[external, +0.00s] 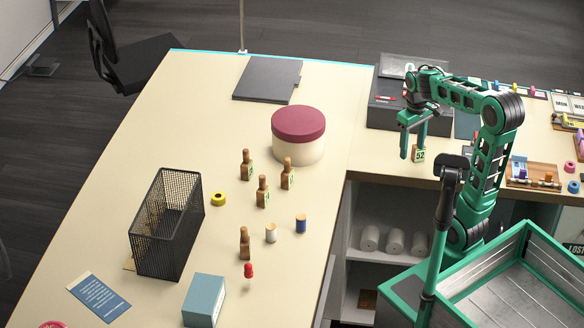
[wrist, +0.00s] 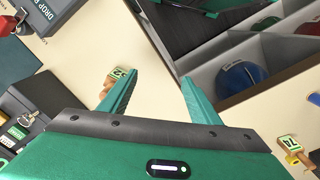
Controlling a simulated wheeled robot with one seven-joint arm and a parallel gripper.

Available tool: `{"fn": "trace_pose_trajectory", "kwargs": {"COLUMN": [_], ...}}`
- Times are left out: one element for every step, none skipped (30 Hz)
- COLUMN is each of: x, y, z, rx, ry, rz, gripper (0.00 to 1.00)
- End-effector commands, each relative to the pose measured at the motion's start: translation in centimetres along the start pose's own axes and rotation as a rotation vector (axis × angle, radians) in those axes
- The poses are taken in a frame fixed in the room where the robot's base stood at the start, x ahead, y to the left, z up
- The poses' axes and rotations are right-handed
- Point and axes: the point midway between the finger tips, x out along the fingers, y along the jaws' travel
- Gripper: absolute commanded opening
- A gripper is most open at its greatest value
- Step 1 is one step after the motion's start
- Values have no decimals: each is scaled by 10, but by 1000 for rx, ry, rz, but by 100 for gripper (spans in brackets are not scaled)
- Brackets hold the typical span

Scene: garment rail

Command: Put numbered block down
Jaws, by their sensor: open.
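The numbered block (external: 419,155), a small wooden piece with a pale "52" label, is on the right-hand counter near its front edge. It shows in the wrist view (wrist: 118,76) just left of the left finger, partly hidden by that finger. My gripper (external: 412,142) is open above the counter, fingers pointing down, close to the block. In the wrist view the space between my two fingertips (wrist: 160,82) holds nothing but bare counter. Whether a finger touches the block I cannot tell.
Similar numbered blocks (external: 262,191) stand on the left table near a round box with a maroon lid (external: 298,124) and a black mesh basket (external: 143,225). A dark box (external: 385,116) sits behind my gripper. Open shelves (external: 362,215) lie below the counter edge.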

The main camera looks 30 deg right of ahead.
Motion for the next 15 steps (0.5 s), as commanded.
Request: {"fn": "trace_pose_trajectory", "kwargs": {"x": [10, 16, 25, 32, 38, 46, 52, 56, 62, 66, 69, 72, 74, 76, 77], "y": [16, 22, 30, 34, 37, 40, 42, 43, 43, 44, 44, 44, 44, 43, 43], "z": [32, 49, 70, 85, 100, 117, 128, 139, 150, 157, 163, 169, 172, 174, 176], "rx": [106, 167, 246, 301, 352, 414, 455, 492, 534, 560, 581, 603, 616, 624, 631], "ry": [1, -1, -1, -2, -3, -4, -5, -6, -7, -8, -8, -8, -9, -9, -10], "rz": [-4, -6, -8, -10, -12, -15, -16, -17, -19, -21, -22, -23, -23, -24, -24], "gripper": [57, 57, 57, 57, 57, 57, 57, 57, 57, 57, 57, 55, 55, 55, 55]}}
